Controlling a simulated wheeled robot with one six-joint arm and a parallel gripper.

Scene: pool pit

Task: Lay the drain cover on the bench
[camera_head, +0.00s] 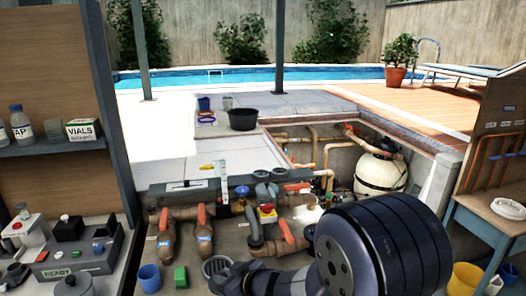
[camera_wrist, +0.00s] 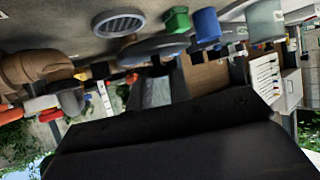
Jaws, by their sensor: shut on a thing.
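My gripper (camera_head: 236,279) is low at the bottom middle of the head view, partly behind my own dark arm. In the wrist view my gripper (camera_wrist: 157,72) is shut on a flat grey disc, seen nearly edge-on, which looks like the drain cover (camera_wrist: 150,47). The cover is tilted to the camera, and the jaws hide part of it. A round grated drain (camera_head: 217,265) lies in the floor close by; it also shows in the wrist view (camera_wrist: 118,22).
A round white item (camera_head: 508,208) lies on the table; a yellow bucket (camera_head: 464,278) stands below. A blue cup (camera_head: 149,278) and green block (camera_head: 180,277) stand left of the drain. Pipes with orange-handled valves (camera_head: 202,216) are behind it. A counter (camera_head: 105,262) holds equipment at left.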

